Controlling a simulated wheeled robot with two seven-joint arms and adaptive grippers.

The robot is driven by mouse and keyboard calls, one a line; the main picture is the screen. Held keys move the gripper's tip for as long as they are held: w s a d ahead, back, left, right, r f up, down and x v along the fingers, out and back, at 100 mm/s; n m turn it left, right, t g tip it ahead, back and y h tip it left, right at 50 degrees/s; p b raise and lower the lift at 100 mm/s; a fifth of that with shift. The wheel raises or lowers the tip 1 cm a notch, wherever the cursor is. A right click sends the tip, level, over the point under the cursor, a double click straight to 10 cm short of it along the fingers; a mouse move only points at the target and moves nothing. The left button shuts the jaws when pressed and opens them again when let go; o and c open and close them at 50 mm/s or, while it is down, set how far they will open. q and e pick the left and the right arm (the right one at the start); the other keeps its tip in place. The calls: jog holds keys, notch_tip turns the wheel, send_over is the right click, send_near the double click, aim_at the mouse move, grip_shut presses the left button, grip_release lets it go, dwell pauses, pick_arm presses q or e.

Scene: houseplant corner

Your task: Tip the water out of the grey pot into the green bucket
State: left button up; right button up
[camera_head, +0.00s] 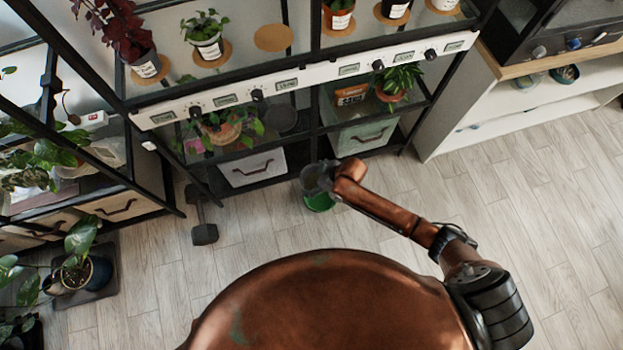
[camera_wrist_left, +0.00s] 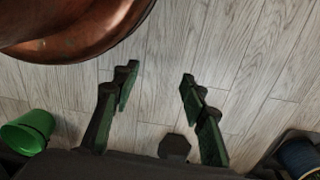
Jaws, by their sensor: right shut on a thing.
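The green bucket (camera_head: 319,203) stands on the floor in front of the shelf unit, and it also shows at the left edge of the left wrist view (camera_wrist_left: 28,132). My right gripper (camera_head: 330,177) is shut on the grey pot (camera_head: 314,177) and holds it over the bucket, hiding part of its opening. The pot is small and dark here; its exact tilt and any water cannot be made out. My left gripper (camera_wrist_left: 158,86) is open and empty in the left wrist view, with bare floor between its fingers. It does not show in the head view.
A black shelf unit with several potted plants and drawers (camera_head: 252,168) stands behind the bucket. A blue plant pot (camera_head: 97,273) stands at the lower left. The floor to the right is clear.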

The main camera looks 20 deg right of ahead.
pick_arm(q)
jog(key=shift+w+d+r+b, duration=0.95)
jog(key=shift+r+b, duration=1.9)
jog(key=shift+r, duration=0.55)
pick_arm(e)
jog(key=shift+s+f+n, duration=0.7)
jog(key=shift+s+f, duration=0.6)
jog(key=shift+f, duration=7.05)
pick_arm(q)
jog(key=shift+w+d+f+t+h+b, duration=1.3)
jog(key=shift+w+d+f+t+b, duration=1.55)
jog(key=shift+w+f, duration=1.8)
notch_tip(320, 180, down, 8)
jog(key=t+b, duration=0.3)
jog(key=b, duration=0.3)
jog(key=shift+s+a+m, duration=0.3)
jog(key=shift+s+a, duration=0.1)
jog(key=shift+a, duration=0.05)
pick_arm(e)
jog(key=shift+w+d+r+m+g+y, duration=0.1)
jog(key=shift+r+m+g+y, duration=0.75)
jog(key=shift+g+y, duration=0.6)
jog(key=shift+d+r+m+g+y, duration=0.1)
jog(key=shift+r+m+g+y, duration=0.45)
jog(key=shift+r+g+y, duration=0.85)
jog(key=shift+w+d+r+m+g+y, duration=0.1)
jog(key=shift+r+m+g+y, duration=0.7)
jog(key=shift+g, duration=1.15)
